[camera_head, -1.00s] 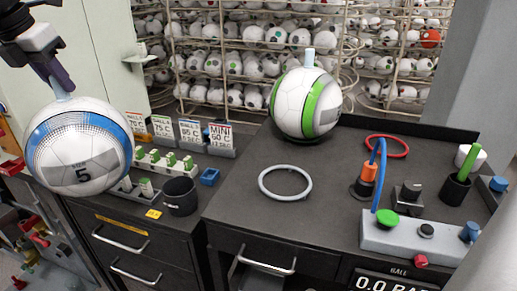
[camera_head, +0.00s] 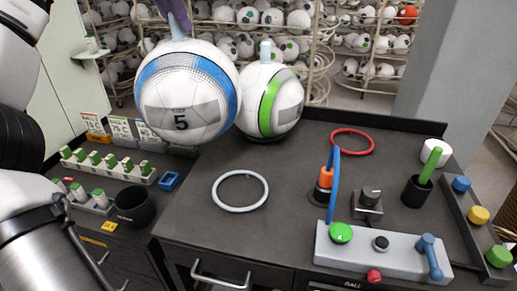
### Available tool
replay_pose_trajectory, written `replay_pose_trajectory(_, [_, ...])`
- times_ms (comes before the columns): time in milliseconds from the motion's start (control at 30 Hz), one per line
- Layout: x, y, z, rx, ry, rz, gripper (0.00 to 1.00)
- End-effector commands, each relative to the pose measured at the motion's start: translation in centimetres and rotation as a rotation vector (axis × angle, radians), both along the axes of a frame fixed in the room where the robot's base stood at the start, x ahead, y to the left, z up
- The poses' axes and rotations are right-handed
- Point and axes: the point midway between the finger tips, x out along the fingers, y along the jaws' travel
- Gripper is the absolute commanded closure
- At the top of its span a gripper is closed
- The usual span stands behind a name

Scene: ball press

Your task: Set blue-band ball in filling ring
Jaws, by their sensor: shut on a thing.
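The blue-band ball (camera_head: 186,92), marked size 5, hangs in the air at the upper left of the bench, in front of the green-band ball. My gripper (camera_head: 179,20) is shut on the pale stem on top of it; only the fingertips show at the picture's top edge. Two rings lie flat on the dark bench top: a pale grey ring (camera_head: 240,191) at left-centre and a red ring (camera_head: 352,141) at the back. Both are empty. The frames do not label which one is the filling ring. A blue hose (camera_head: 334,185) rises near an orange fitting (camera_head: 326,178).
The green-band ball (camera_head: 285,102) stands at the bench's back left. A grey control box (camera_head: 383,251) with a green button sits at the front right. A black cup (camera_head: 418,190) holds a green-handled tool. Racks of balls stand behind. Bench around the grey ring is clear.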

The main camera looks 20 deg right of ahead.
Motion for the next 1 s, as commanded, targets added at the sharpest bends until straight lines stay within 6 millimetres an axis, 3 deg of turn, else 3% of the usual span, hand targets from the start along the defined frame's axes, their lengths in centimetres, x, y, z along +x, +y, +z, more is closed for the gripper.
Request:
replay_pose_trajectory(33, [-1.0, -0.8, 1.6, 0.000, -0.003, -0.028, 1.00])
replay_pose_trajectory(300, [-6.5, -4.0, 6.9, 0.004, -0.009, -0.177, 1.00])
replay_pose_trajectory(600, [-10.8, -5.6, 10.2, 0.018, -0.020, -0.284, 1.00])
replay_pose_trajectory(733, [-11.2, -5.7, 9.2, 0.022, -0.019, -0.297, 1.00])
replay_pose_trajectory(1000, [-11.2, -5.7, 3.6, 0.023, -0.017, -0.300, 1.00])
